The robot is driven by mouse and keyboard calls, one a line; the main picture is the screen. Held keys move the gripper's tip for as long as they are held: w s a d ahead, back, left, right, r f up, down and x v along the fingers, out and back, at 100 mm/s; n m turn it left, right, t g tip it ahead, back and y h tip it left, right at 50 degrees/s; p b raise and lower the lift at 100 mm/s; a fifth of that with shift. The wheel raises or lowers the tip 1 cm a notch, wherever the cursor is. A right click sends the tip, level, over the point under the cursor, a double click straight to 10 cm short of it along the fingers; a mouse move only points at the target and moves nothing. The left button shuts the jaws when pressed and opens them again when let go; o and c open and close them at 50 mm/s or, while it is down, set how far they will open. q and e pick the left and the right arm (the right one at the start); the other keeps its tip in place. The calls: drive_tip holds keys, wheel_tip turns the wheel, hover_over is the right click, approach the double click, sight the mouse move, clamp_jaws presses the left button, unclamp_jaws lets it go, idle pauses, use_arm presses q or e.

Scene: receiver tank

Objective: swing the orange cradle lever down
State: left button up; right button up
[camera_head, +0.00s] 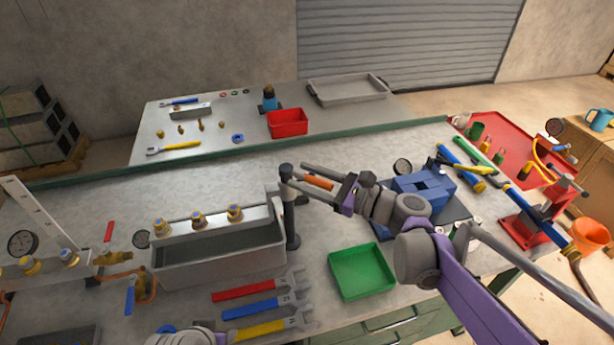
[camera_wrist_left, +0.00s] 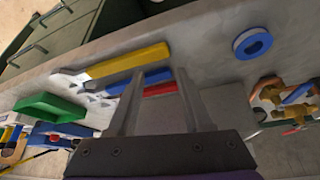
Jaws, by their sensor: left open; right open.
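The orange cradle lever (camera_head: 318,181) lies between the two fingers of my right gripper (camera_head: 301,176). The lever looks roughly level, beside the top of a dark upright post (camera_head: 292,215) at the right end of a grey tank (camera_head: 220,265). The fingers stand apart on either side of the orange part; I cannot tell whether they touch it. The lever's pivot is partly hidden by the gripper. My left gripper (camera_wrist_left: 158,74) is open and empty in the left wrist view, over the bench with the wrenches. In the head view only part of the left arm shows at the bottom edge.
Red, blue and yellow wrenches (camera_head: 262,308) lie before the tank. A green tray (camera_head: 361,271) sits right of them. A blue block fixture (camera_head: 424,186) stands behind my right arm. Brass-fitted pipework (camera_head: 60,262) is at the left. The bench behind the tank is mostly clear.

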clamp_jaws()
idle(1.4)
